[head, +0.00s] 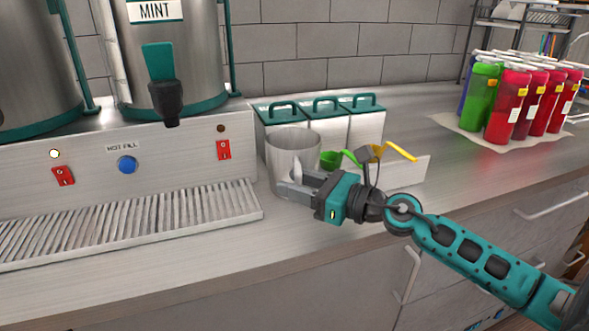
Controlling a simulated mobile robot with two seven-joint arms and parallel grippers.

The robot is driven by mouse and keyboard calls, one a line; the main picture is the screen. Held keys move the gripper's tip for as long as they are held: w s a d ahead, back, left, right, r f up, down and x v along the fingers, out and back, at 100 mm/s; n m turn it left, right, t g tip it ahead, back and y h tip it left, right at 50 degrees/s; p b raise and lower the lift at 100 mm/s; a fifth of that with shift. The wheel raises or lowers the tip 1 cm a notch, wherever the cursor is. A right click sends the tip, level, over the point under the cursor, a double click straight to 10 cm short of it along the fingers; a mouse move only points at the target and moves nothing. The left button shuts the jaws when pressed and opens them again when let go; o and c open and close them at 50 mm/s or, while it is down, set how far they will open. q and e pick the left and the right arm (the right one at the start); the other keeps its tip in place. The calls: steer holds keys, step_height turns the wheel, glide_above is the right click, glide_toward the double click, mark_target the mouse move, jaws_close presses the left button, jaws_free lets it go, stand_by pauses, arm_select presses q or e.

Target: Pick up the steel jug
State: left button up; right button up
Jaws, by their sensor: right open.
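The steel jug (292,150) stands upright on the counter, right of the drink dispenser and in front of the lidded canisters. It is a plain cylindrical steel vessel with an open top. My right gripper (300,183) is at the jug's lower right side, its fingers pointing left. The fingers are open and overlap the jug in the picture; I cannot tell whether they touch it. The gripper hides part of the jug's lower right wall. My left gripper is not in view.
The dispenser with its grooved drip tray (130,220) fills the left. Lidded canisters (325,120) stand behind the jug. A green scoop (331,160) and a yellow scoop (400,152) lie close right. Red and green bottles (508,105) stand on a mat far right. Bare counter (440,155) lies between.

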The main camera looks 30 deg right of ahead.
steer(key=shift+c, duration=0.3)
jaws_close()
steer(key=shift+r, duration=0.15)
